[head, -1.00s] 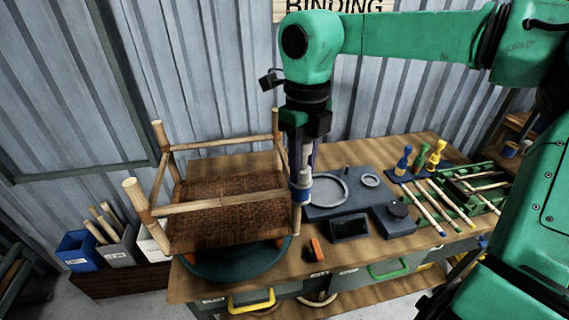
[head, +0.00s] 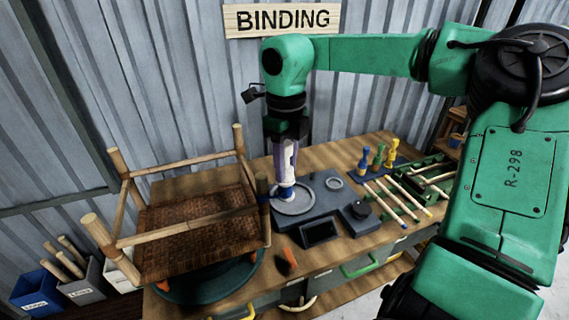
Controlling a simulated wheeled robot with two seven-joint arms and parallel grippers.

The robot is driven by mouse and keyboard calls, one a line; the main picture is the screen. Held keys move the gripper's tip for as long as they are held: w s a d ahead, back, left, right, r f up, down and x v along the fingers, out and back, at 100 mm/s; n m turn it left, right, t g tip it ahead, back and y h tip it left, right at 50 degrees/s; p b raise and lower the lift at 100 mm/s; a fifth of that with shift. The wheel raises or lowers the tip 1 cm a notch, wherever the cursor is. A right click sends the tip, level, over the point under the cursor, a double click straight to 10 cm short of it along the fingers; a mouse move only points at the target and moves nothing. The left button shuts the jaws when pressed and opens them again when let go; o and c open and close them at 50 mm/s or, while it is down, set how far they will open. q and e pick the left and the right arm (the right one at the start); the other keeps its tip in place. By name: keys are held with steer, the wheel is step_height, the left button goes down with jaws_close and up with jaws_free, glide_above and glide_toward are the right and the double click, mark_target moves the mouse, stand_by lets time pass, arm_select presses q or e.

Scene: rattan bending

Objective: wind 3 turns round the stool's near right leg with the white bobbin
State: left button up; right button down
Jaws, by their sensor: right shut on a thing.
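The stool (head: 190,240) rests on its woven seat with its legs pointing up and tilted. Its near right leg (head: 266,225) stands at the stool's right side, with a dark bluish band around its upper part. My right gripper (head: 286,150) points down and is shut on the white bobbin (head: 285,178), which has a blue lower end. The bobbin is upright, just right of the leg, with a small gap between them. A thin strand may run from bobbin to leg, but it is too small to tell. My left gripper is out of view.
A dark green turntable (head: 190,292) lies under the stool. An orange tool (head: 288,260) lies in front. Blue, green and yellow bobbins (head: 378,155) and several sticks (head: 400,195) are at right.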

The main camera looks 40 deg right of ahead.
steer(key=shift+w+d+r, duration=0.15)
steer(key=shift+w+d, duration=0.1)
steer(key=shift+w, duration=0.05)
steer(key=shift+w+d, duration=0.15)
steer(key=shift+w, duration=0.15)
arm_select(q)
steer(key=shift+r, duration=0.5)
arm_select(e)
steer(key=shift+p, duration=0.3)
step_height(320, 180, up, 11)
steer(key=p, duration=0.9)
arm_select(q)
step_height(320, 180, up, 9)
arm_select(e)
steer(key=shift+s, duration=0.1)
